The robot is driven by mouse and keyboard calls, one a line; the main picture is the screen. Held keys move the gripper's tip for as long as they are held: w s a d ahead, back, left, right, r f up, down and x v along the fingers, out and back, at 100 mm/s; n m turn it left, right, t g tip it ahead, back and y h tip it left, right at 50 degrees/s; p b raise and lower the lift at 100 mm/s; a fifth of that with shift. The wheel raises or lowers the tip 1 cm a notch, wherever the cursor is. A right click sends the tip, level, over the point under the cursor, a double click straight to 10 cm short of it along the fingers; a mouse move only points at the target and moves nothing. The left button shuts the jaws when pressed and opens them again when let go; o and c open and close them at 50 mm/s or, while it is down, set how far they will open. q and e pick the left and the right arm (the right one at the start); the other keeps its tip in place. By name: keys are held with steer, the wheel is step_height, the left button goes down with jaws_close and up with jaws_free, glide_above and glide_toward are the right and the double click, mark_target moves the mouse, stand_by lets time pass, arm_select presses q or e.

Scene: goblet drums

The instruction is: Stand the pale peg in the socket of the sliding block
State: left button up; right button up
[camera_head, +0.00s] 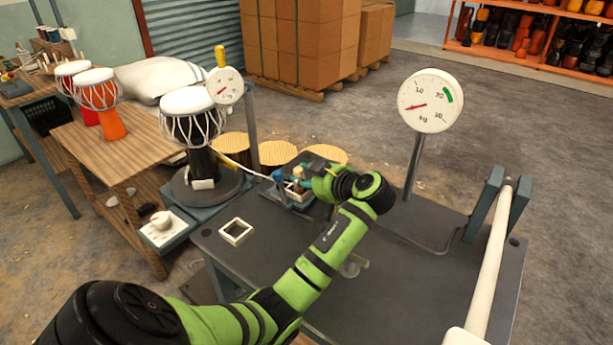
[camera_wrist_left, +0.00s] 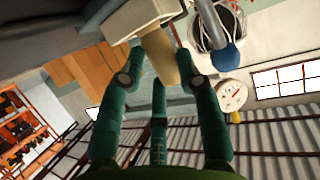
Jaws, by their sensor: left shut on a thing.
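My left gripper (camera_head: 305,183) reaches to the far edge of the dark table. Its fingers are shut on the pale peg (camera_head: 298,172), which shows as a small tan piece. In the left wrist view the peg (camera_wrist_left: 158,55) sits between the teal fingers (camera_wrist_left: 163,80). One end of it meets a white square block (camera_wrist_left: 138,18). The sliding block (camera_head: 293,193) appears as a pale-rimmed piece on a blue-grey base just below the peg. The gripper partly covers it, and I cannot tell how deep the peg is in the socket. My right gripper is out of view.
A white square frame (camera_head: 236,232) lies on the table (camera_head: 400,265). A blue knob (camera_head: 278,176) stands close left of the gripper. A dial on a post (camera_head: 430,101) and a long white rod (camera_head: 492,262) stand to the right. A goblet drum (camera_head: 194,115) is at left.

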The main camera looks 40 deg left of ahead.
arm_select(q)
steer(key=shift+f, duration=0.1)
steer(key=o, duration=0.7)
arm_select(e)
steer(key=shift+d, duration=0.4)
arm_select(q)
steer(key=shift+d+r, duration=0.1)
steer(key=shift+r, duration=0.1)
steer(key=v, duration=1.1)
steer(key=shift+s+d+r, duration=0.15)
steer(key=shift+d, duration=0.2)
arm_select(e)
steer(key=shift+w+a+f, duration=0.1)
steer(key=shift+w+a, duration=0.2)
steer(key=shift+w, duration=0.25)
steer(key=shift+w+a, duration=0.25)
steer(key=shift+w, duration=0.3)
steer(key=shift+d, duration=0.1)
